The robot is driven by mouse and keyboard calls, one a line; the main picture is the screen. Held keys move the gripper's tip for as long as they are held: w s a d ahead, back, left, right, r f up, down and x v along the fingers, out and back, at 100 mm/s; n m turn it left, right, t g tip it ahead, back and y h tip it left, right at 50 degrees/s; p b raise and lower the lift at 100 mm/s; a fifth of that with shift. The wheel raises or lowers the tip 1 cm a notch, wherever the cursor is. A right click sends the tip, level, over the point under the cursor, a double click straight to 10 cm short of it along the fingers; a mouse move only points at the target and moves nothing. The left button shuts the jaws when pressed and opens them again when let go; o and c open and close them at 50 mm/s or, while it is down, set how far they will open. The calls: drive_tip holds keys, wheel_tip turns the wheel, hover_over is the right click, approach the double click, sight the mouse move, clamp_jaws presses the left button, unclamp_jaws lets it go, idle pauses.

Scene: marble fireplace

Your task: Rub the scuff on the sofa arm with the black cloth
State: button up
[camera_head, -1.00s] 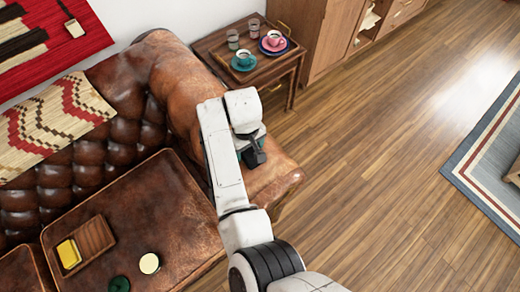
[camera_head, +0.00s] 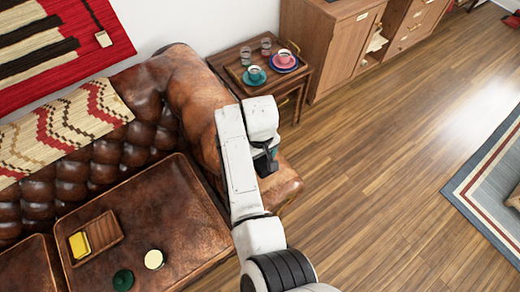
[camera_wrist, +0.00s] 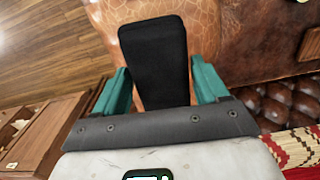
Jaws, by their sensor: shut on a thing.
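The brown leather sofa arm (camera_head: 199,92) runs from the back wall toward the front, with my gripper (camera_head: 266,160) low over its front part. In the wrist view my gripper's teal fingers (camera_wrist: 158,66) are closed on the black cloth (camera_wrist: 154,52), which looks like a flat dark rectangle between them. The cloth is over the leather of the sofa arm (camera_wrist: 250,40); I cannot tell whether it touches. A paler, cracked-looking patch (camera_wrist: 203,22) shows beside the cloth; I cannot tell whether this is the scuff. My arm hides part of the sofa arm in the head view.
A side table (camera_head: 300,82) with cups and glasses stands behind the sofa arm, against a wooden cabinet (camera_head: 335,50). On the seat (camera_head: 175,205) are a wooden tray (camera_head: 113,226) with a yellow block, and two small round items.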

drive_tip(key=shift+r+p, duration=0.3)
drive_tip(key=shift+r, duration=0.95)
